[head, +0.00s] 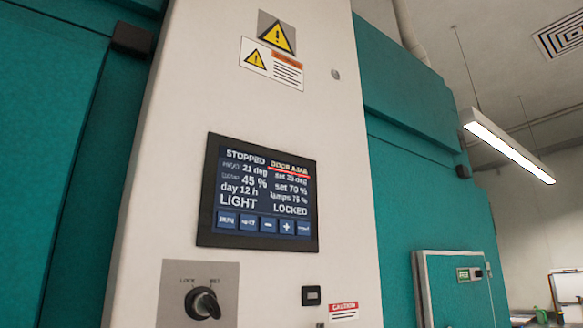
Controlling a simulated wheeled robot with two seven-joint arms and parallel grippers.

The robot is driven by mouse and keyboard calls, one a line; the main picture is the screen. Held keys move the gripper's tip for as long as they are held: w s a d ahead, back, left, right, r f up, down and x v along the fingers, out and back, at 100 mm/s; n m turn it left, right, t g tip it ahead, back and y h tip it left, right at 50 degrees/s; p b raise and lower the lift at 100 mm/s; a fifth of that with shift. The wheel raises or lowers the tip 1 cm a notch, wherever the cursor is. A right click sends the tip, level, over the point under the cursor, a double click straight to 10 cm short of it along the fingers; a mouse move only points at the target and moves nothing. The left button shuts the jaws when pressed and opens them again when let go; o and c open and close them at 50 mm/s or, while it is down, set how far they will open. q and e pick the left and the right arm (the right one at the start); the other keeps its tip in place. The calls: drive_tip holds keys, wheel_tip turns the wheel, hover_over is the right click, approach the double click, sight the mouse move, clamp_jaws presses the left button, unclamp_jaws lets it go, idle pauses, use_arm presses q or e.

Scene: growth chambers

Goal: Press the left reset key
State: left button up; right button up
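A dark control screen (260,196) is set in the white panel (270,115) in the middle of the head view. It reads "STOPPED", "DOOR AJAR" underlined in red, "LIGHT" and "LOCKED". A row of blue touch keys runs along its bottom, with a minus key (268,225) and a plus key (287,226). The rightmost key (303,228) has a label too small to read. No key is clearly legible as reset. Below left, a black rotary knob (203,303) sits on a grey plate (172,287) with a "LOCK" mark. Neither gripper is in view.
Teal chamber walls flank the panel on the left (40,130) and right (405,180). A small black module (311,296) and a caution label (344,310) sit below the screen. No obstacle shows before the screen.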

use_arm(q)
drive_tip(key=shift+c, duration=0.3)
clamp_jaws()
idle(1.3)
